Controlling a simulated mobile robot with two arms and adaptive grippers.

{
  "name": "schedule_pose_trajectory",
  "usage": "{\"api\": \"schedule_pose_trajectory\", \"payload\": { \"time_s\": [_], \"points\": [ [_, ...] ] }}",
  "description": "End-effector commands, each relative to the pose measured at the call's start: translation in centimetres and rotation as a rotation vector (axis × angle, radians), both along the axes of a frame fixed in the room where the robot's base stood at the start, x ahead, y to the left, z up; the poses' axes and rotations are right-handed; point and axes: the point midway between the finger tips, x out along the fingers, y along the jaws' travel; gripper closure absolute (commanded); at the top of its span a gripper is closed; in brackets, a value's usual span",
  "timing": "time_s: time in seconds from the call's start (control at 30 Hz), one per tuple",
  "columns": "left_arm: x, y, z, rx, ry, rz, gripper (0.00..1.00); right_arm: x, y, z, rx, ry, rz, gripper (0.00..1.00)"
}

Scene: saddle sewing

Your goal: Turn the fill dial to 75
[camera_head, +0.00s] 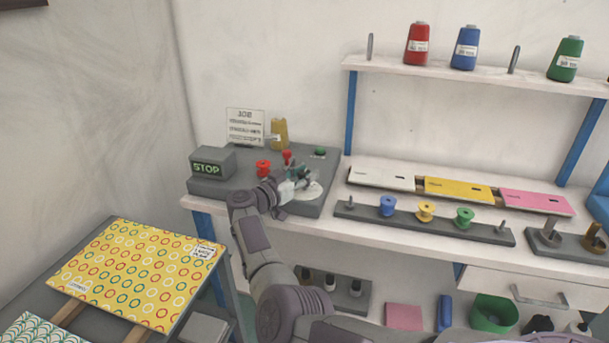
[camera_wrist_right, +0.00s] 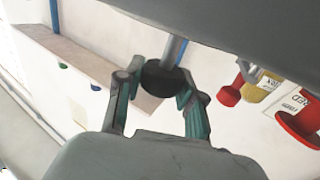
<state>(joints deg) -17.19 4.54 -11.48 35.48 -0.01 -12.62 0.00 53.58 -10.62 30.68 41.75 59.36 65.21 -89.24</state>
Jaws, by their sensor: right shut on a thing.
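The winding machine (camera_head: 205,187) is a grey box on the left end of the bench. A pale round dial plate (camera_head: 312,191) shows on its top at the right, partly covered by my right gripper (camera_head: 297,183). In the right wrist view my right gripper (camera_wrist_right: 160,76) has its two fingers around a dark round knob (camera_wrist_right: 163,78) on a grey shaft and is shut on it. The dial's numbers and pointer cannot be read. My left gripper is not in view.
A STOP display (camera_head: 208,168), red spool (camera_head: 263,169), yellow cone (camera_head: 279,133), job card (camera_head: 245,122) and green button (camera_head: 320,152) are on or by the machine. A bobbin rack (camera_head: 375,215) stands right of it. A patterned panel (camera_head: 140,270) lies at lower left.

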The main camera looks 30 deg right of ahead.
Motion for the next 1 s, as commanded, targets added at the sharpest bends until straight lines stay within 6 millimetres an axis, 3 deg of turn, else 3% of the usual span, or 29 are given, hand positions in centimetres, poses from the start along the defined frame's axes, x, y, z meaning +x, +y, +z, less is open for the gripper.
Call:
{"api": "schedule_pose_trajectory", "payload": {
  "time_s": [0.03, 0.2, 0.57, 1.0],
  "points": [
    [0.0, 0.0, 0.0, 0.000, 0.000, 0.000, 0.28, 0.0, 0.0, 0.0, 0.001, 0.001, 0.001, 0.61],
    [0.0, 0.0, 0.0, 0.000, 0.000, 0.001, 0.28, 0.0, 0.0, 0.0, 0.001, 0.001, 0.001, 0.36],
    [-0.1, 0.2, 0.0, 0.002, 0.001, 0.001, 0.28, 0.0, 0.0, 0.6, 0.001, -0.003, 0.001, 0.36],
    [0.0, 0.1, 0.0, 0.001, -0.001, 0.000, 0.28, 0.0, 0.1, 8.2, 0.003, -0.002, 0.002, 0.36]
  ]
}}
